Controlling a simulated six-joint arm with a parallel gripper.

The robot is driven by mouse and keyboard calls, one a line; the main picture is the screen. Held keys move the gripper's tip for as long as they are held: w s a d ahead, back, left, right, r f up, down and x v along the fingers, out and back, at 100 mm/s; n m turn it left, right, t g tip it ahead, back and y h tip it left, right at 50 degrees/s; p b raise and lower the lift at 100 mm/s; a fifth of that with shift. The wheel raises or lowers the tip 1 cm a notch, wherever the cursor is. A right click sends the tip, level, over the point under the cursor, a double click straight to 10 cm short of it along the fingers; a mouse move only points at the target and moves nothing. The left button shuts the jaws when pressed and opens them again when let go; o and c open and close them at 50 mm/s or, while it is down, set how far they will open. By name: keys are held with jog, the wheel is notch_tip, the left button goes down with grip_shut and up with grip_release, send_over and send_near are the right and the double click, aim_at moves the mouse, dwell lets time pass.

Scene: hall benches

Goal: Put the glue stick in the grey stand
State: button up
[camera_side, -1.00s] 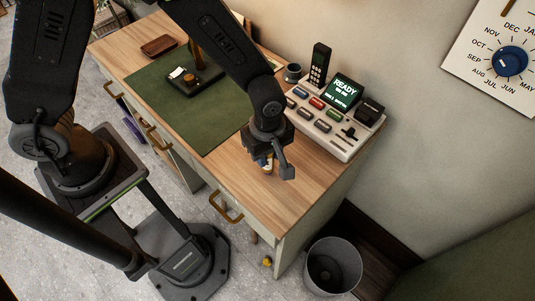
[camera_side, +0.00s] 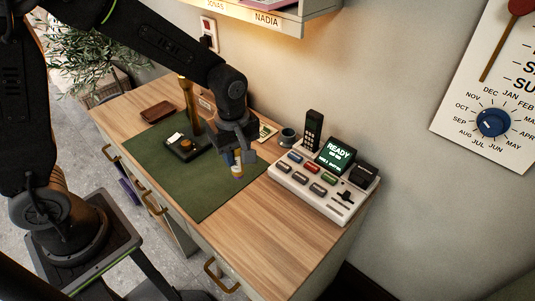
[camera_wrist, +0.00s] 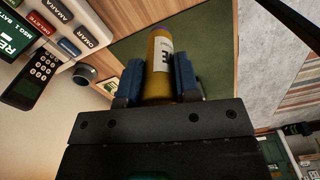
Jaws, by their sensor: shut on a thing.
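The glue stick (camera_wrist: 160,62) is a yellow cylinder with a white label and a bluish end. My gripper (camera_wrist: 160,80) is shut on it, one blue-grey finger on each side. In the side view my gripper (camera_side: 238,162) holds the glue stick (camera_side: 237,170) above the right part of the green mat, largely covering it. A small round grey cup-like stand (camera_side: 287,138) is on the desk behind and right of my gripper, beside the console. It also shows at the left of the wrist view (camera_wrist: 84,74). The glue stick is apart from it.
The console (camera_side: 322,180) with coloured buttons, a screen and a handset (camera_side: 313,130) takes up the right of the desk. A dark base with a brass post (camera_side: 187,105) stands on the green mat (camera_side: 205,190). A brown tray (camera_side: 157,112) lies far left. The front right wood is clear.

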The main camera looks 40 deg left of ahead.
jog(key=w+a+f, duration=0.2)
jog(key=w, duration=0.7)
jog(key=w+a+f, duration=0.2)
jog(key=w+a, duration=0.1)
jog(key=w, duration=0.6)
jog(key=w+a+f, duration=0.2)
jog(key=w, duration=0.7)
jog(key=shift+d+f, duration=0.15)
jog(key=shift+f, duration=1.95)
jog(key=shift+f, duration=0.15)
jog(key=o, duration=0.9)
notch_tip(320, 180, up, 6)
jog(key=shift+f, duration=0.1)
